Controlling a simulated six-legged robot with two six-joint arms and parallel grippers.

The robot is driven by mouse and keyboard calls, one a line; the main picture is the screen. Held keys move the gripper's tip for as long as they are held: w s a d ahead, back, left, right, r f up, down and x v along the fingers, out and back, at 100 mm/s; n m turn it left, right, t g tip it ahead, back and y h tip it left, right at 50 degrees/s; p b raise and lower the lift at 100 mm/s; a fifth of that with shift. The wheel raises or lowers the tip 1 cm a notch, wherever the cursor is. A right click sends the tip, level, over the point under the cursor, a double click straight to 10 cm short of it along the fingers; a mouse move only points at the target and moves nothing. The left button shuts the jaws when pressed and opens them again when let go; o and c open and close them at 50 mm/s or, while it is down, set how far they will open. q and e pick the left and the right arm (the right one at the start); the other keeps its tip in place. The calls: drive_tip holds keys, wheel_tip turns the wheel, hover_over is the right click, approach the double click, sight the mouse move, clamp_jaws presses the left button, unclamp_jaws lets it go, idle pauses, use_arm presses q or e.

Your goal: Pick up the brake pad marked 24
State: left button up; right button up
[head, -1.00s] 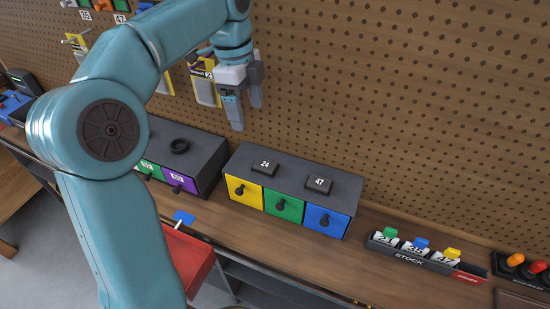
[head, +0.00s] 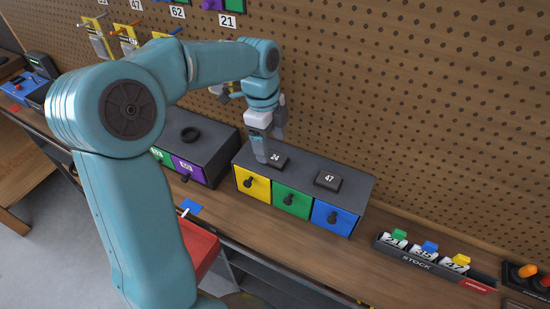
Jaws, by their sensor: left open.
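The brake pad marked 24 (head: 277,162) is a small dark block with a white label. It lies on top of a dark drawer box (head: 300,169), toward its left end. A similar pad marked 47 (head: 328,181) lies to its right on the same box. My left gripper (head: 270,150) is open, with its fingers pointing down, just above and beside the pad marked 24. One finger partly covers the pad's left side. I cannot tell whether it touches the pad. My right gripper is not in view.
The box has yellow, green and blue drawers with dark knobs. A STOCK tray (head: 412,259) with tagged cards is at the right. A pegboard (head: 420,100) rises behind.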

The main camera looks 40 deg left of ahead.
sight(275, 158)
use_arm(q)
drive_tip(key=f, duration=0.4)
drive_tip(key=shift+w+d+f+p, duration=0.1)
drive_tip(key=shift+w+d+p, duration=0.2)
drive_tip(key=shift+w, duration=0.05)
drive_tip(key=shift+s+d, duration=0.1)
drive_tip(key=shift+s, duration=0.05)
drive_tip(key=c, duration=1.2)
drive_tip(key=shift+r, duration=0.2)
